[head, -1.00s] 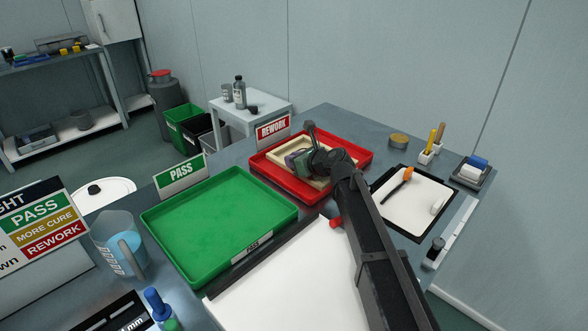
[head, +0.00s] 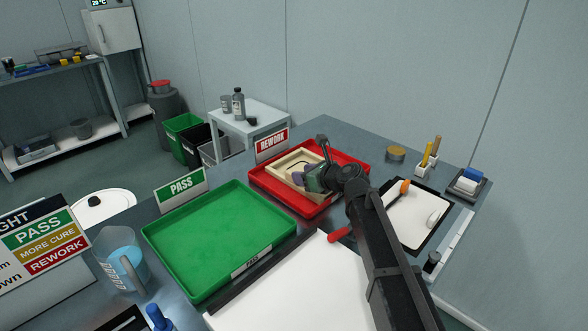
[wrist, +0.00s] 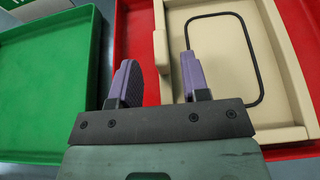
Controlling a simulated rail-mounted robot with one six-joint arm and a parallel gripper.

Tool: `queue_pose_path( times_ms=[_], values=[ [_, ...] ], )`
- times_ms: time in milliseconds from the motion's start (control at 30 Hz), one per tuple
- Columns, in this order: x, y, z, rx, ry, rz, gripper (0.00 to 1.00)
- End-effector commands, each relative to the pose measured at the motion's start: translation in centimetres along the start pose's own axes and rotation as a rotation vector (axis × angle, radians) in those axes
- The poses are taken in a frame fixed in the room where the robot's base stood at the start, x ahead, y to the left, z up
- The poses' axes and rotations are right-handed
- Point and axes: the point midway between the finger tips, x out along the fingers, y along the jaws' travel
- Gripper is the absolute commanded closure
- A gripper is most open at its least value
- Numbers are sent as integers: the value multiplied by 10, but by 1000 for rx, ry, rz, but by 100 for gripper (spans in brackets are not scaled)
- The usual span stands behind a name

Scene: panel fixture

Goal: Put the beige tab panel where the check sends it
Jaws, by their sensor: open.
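The beige tab panel (head: 290,160) lies in the red REWORK tray (head: 352,163). It is a shallow beige piece with raised edges and a dark looped line inside, seen closely in the wrist view (wrist: 215,70). My gripper (head: 299,176) is open over the near part of the panel. In the wrist view its purple fingers (wrist: 157,60) sit either side of the panel's left edge, one over the red tray floor (wrist: 135,25) and one over the panel. I cannot tell whether they touch it. My gripper and arm hide part of the panel in the head view.
The empty green PASS tray (head: 215,235) is left of the red tray. A PASS sign (head: 180,189) and a REWORK sign (head: 271,144) stand behind them. A clipboard (head: 408,228), a red-handled tool (head: 340,235) and a measuring jug (head: 120,262) are nearby.

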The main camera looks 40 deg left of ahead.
Motion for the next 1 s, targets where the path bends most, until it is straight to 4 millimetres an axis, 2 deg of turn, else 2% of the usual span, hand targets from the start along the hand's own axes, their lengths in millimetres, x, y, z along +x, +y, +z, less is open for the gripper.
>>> queue_pose_path(
  times_ms=[33,100,200,300,767,867,1000],
  values=[
    [-20,2,5,1,0,-2,58],
    [-37,2,5,1,0,-1,58],
    [-56,1,3,0,0,-1,58],
    [-67,1,2,0,0,0,58],
    [-69,0,1,0,0,0,58],
    [-73,0,12,0,0,1,58],
    [-86,0,44,0,0,0,58]
  ],
)
